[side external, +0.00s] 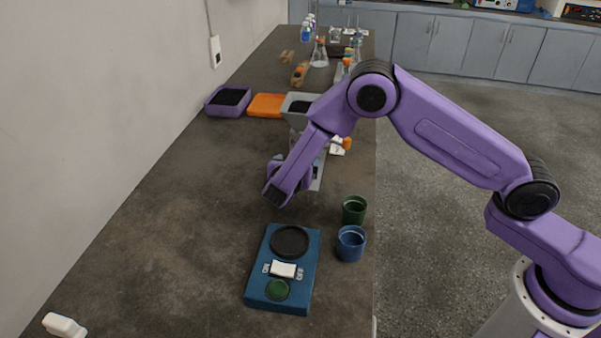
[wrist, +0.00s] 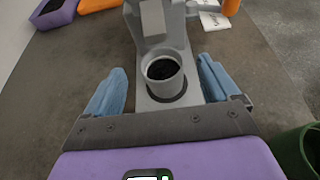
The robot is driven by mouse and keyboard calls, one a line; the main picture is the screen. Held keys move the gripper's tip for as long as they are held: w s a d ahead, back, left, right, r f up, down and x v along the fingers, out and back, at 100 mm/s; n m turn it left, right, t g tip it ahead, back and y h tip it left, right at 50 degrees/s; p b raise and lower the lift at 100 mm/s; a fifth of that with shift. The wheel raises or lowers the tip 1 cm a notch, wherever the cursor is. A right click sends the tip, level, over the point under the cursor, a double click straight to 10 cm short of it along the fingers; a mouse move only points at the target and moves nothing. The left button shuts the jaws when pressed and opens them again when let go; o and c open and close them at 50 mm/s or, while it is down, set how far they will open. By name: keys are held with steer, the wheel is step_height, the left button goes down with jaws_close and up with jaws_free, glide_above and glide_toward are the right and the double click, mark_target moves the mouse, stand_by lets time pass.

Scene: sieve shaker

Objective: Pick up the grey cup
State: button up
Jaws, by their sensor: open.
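In the wrist view the grey cup (wrist: 163,79) stands upright on the grey base of a dispenser (wrist: 172,28), with dark material inside it. My gripper (wrist: 164,85) is open, with one blue finger to the left of the cup and one to the right. Both fingers look apart from the cup, with clear gaps. In the side view my gripper (side external: 278,180) is low over the bench in front of the dispenser (side external: 298,108), and my arm hides the cup there.
A blue shaker device (side external: 296,262) with a dark round plate sits on the bench nearer the camera. A green cup (side external: 354,210) and a blue cup (side external: 351,244) stand right of it. A purple tray (side external: 228,101) and an orange tray (side external: 266,105) lie behind.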

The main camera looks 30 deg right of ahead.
steer(key=x, duration=0.2)
steer(key=f+x, duration=0.1)
steer(key=x, duration=0.1)
steer(key=shift+s, duration=0.1)
steer(key=shift+w+d+f, duration=0.25)
steer(key=shift+w+d, duration=0.1)
steer(key=shift+w, duration=0.05)
steer(key=shift+c, duration=0.4)
steer(key=c, duration=1.1)
steer(key=shift+c, duration=0.2)
steer(key=shift+r, duration=0.1)
steer(key=shift+r, duration=0.4)
steer(key=s+d, duration=2.2)
steer(key=shift+s+d+r, duration=0.3)
